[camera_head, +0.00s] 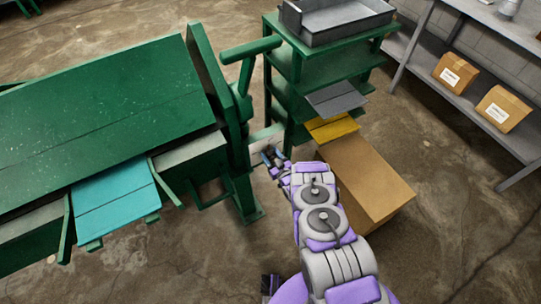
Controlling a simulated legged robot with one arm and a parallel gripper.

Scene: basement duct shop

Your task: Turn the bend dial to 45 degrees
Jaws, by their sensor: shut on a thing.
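The green bending machine (110,100) fills the left side, with a teal sheet (115,198) at its front. My gripper (270,157) is at the machine's right end, beside a pale grey plate (268,135) next to the upright frame. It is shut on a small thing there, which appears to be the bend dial. The dial's face, pointer and degree marks are hidden or too small to read. My arm reaches up to it from the bottom right of the picture.
A green shelf stand (325,68) with a grey tray (335,20) stands behind the gripper. Grey (336,98) and yellow (332,127) sheets stick out near a brown box (365,185). A bench with cartons (502,108) is at right. Concrete floor is clear at lower right.

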